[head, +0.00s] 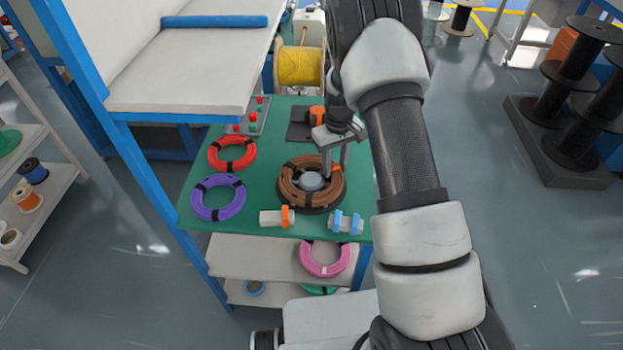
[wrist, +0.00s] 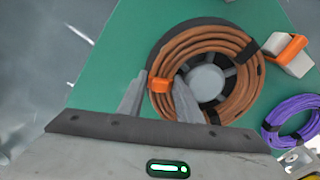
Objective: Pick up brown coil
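The brown coil (head: 291,191) lies flat on a dark round base with a grey hub in its middle, on the green table top (head: 208,172). In the wrist view the brown coil (wrist: 243,88) has black bands and an orange clip (wrist: 159,85). My gripper (head: 334,166) is over the coil's far right side in the head view. In the wrist view my gripper (wrist: 158,98) has its fingers apart, one outside the ring and one toward its inside, with the clipped part of the ring between them. Whether the fingers touch the coil cannot be told.
A red coil (head: 212,155) and a purple coil (head: 208,208) lie left of the brown coil. Orange-and-white (head: 285,216) and blue-and-white (head: 346,222) pieces stand at the table's front. A pink coil (head: 325,271) is on the shelf below.

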